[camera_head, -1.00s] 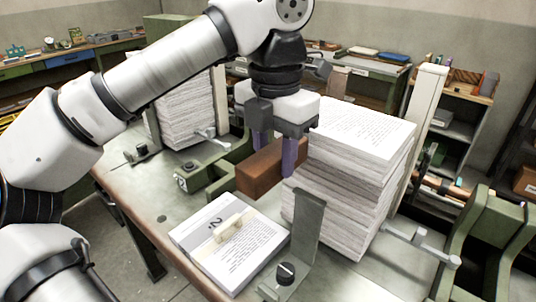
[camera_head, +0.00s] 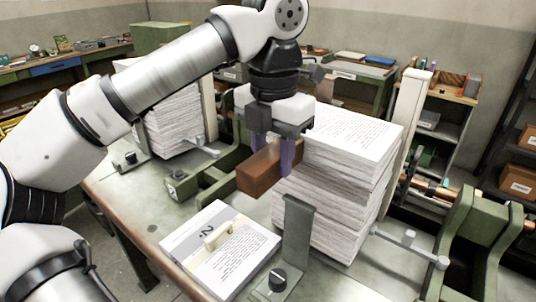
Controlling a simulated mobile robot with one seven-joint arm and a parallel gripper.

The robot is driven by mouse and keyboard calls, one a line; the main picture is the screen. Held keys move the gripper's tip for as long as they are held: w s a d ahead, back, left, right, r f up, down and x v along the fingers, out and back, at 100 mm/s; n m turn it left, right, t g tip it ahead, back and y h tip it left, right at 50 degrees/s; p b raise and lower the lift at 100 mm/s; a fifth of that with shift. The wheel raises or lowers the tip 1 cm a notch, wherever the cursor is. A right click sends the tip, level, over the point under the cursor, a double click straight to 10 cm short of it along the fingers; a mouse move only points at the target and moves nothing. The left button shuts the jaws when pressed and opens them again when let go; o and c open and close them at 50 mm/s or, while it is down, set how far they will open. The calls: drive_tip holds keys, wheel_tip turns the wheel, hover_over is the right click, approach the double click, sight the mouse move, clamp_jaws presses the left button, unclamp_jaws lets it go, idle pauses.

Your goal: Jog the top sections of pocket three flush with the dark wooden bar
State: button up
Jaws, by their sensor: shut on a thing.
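The dark wooden bar (camera_head: 262,172) is a reddish-brown block. My gripper (camera_head: 272,158) points down with its purple fingers shut on the bar, holding it above the table against or very near the left face of a tall stack of paper sections (camera_head: 325,195). The top sections (camera_head: 352,130) show a printed page on top and sit slightly out of line with those below. Whether the bar touches the sections cannot be told. No label shows which pocket this stack is in.
A grey metal upright (camera_head: 297,228) with a black knob stands in front of the stack. A pale post (camera_head: 408,125) stands behind it. A flat bundle marked 2 (camera_head: 228,245) lies on the table (camera_head: 165,218) at front left. Another tall stack (camera_head: 172,115) stands at back left.

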sight(255, 164)
drive_tip(key=shift+w+d, duration=0.5)
drive_tip(key=shift+w, duration=0.15)
drive_tip(key=shift+s+a+r+p, duration=0.1)
drive_tip(key=shift+s+a+r, duration=0.25)
drive_tip(key=shift+s+a, duration=0.35)
drive_tip(key=shift+s+a+r+p, duration=0.15)
drive_tip(key=shift+s+a+r, duration=0.3)
drive_tip(key=shift+s, duration=0.5)
drive_tip(key=shift+s+a+r+p, duration=0.1)
drive_tip(key=shift+s+a+r, duration=0.15)
drive_tip(key=shift+s+a, duration=0.5)
drive_tip(key=shift+d, duration=0.1)
